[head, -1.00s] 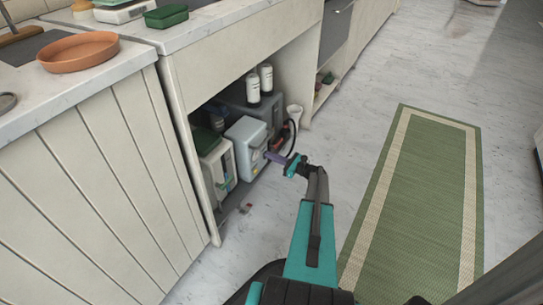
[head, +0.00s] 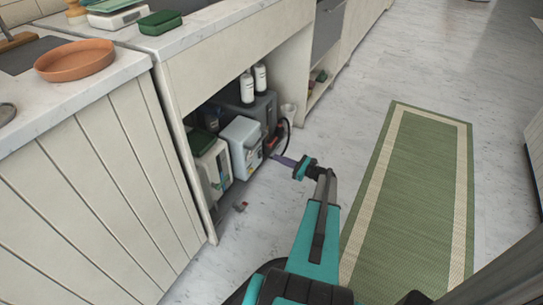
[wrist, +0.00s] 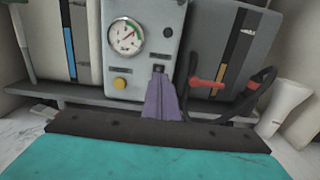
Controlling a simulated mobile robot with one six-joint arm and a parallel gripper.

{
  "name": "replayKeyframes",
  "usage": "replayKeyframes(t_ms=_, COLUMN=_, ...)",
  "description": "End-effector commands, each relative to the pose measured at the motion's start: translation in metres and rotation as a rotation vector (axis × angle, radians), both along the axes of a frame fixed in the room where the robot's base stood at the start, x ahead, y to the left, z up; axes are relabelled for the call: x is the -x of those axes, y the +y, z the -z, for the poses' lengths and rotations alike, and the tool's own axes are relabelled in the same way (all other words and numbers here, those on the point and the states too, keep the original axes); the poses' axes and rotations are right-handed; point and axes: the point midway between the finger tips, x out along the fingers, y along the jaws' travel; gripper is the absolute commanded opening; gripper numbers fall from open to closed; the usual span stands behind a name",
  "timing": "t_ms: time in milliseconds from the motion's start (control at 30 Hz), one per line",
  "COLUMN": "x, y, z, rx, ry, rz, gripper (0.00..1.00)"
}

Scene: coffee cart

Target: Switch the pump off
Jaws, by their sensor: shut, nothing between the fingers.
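The pump looks to be the pale blue-grey box (head: 242,142) in the open bay under the counter. In the wrist view its front (wrist: 171,22) carries a round gauge (wrist: 127,37), a yellow knob (wrist: 120,83) and a small dark switch (wrist: 158,69). My gripper (wrist: 159,80) is shut and empty, its purple fingers pointing at the box just below the switch. The fingertips overlap the switch's lower edge in the picture; I cannot tell whether they touch. In the head view my gripper (head: 274,157) is at the box's front right. The switch's position is unclear.
A cream box (head: 212,166) stands left of the pump and a dark grey box (wrist: 232,45) right, with a red lever (wrist: 206,83) and black hose (wrist: 262,88). A white funnel-like piece (wrist: 287,105) is farther right. White bottles (head: 247,88) stand behind. Floor before the bay is mostly clear.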

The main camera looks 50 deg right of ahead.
Motion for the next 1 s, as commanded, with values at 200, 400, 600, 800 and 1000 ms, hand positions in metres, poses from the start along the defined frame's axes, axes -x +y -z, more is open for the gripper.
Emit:
replayKeyframes(t_ms=200, x=0.034, y=-0.008, z=-0.007, rx=0.0, ry=-0.001, rz=0.0, gripper=0.0)
replayKeyframes(t_ms=400, x=0.054, y=-0.013, z=-0.008, rx=0.0, ry=-0.001, rz=-0.001, gripper=0.0)
replayKeyframes(t_ms=600, x=0.061, y=-0.015, z=-0.008, rx=0.0, ry=-0.001, rz=-0.003, gripper=0.0)
replayKeyframes(t_ms=800, x=0.061, y=-0.014, z=-0.008, rx=0.0, ry=-0.001, rz=-0.003, gripper=0.0)
replayKeyframes(t_ms=1000, x=0.06, y=-0.014, z=-0.008, rx=0.0, ry=-0.001, rz=-0.004, gripper=0.0)
